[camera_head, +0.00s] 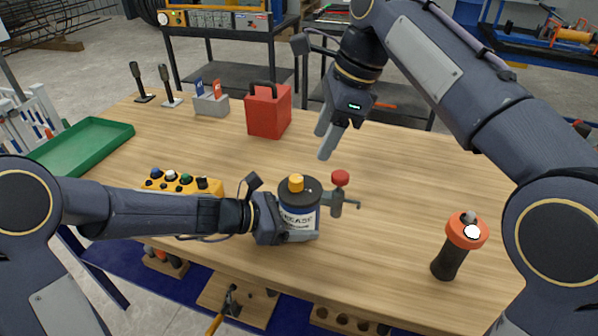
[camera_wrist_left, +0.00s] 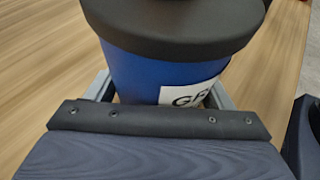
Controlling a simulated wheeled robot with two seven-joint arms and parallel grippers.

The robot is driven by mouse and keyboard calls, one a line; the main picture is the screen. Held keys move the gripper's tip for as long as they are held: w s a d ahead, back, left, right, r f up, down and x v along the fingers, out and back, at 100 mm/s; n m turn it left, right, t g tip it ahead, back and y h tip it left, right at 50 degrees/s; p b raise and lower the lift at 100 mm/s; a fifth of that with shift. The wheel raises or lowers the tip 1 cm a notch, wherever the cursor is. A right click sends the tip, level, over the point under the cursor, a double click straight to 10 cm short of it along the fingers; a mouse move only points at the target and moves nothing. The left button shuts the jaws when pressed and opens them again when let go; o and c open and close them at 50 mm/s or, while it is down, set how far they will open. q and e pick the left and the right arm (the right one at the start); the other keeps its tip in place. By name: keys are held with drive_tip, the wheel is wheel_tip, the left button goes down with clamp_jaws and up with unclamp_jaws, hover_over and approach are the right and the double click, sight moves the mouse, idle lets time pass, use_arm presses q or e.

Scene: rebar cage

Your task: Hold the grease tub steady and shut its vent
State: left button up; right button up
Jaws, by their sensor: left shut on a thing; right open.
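The grease tub (camera_head: 299,212) stands upright on the wooden table, with a blue body, white label and black lid. A yellow cap (camera_head: 296,183) sits on the lid. My left gripper (camera_head: 298,236) is shut around the tub's body from the left. The left wrist view shows the blue tub (camera_wrist_left: 150,68) between the fingers, under its dark lid. A grey fitting with a red knob (camera_head: 340,178) shows just right of the tub; I cannot tell whether it is the vent or joined to the tub. My right gripper (camera_head: 329,137) is open and empty, above and behind the tub.
A red box (camera_head: 269,110) and a grey block with tags (camera_head: 211,104) stand behind. A yellow button box (camera_head: 182,182) is left of the tub, behind my left arm. A black-and-orange handle (camera_head: 458,245) stands at right. A green tray (camera_head: 84,146) lies at far left.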

sight(297, 178)
drive_tip(key=a+f+m, duration=0.1)
drive_tip(key=f, duration=0.2)
drive_tip(key=a+f+m, duration=0.1)
drive_tip(key=a+f, duration=0.1)
drive_tip(key=f, duration=0.1)
drive_tip(key=w+a+f+y, duration=0.1)
drive_tip(key=f, duration=0.2)
drive_tip(key=shift+a+f+m, duration=0.25)
drive_tip(key=shift+f+m, duration=0.05)
drive_tip(key=shift+m, duration=0.1)
drive_tip(key=c, duration=1)
